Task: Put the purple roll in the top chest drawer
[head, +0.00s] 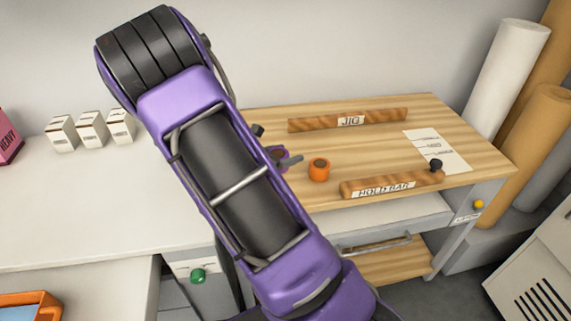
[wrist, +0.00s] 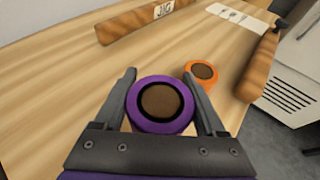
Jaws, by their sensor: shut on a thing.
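The purple roll (wrist: 160,122) stands upright on the wooden board in the wrist view, its dark core facing up. My gripper (wrist: 159,76) is shut on it, one finger on each side. In the head view the purple roll (head: 280,153) is partly hidden behind my arm, and my gripper (head: 278,145) shows only in part. Below the bench, a bar handle (head: 377,243) shows above a wooden surface (head: 392,265). A green knob (head: 197,276) sits on a front under the white counter. I cannot tell which of these belongs to the top chest drawer.
An orange roll (head: 319,170) stands close to the right of the purple one. Wooden bars marked JIG (head: 348,120) and HOLD BAR (head: 392,185) lie on the board (head: 440,108). Small white boxes (head: 92,129) stand on the counter (head: 80,205); tall rolls (head: 508,75) lean at right.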

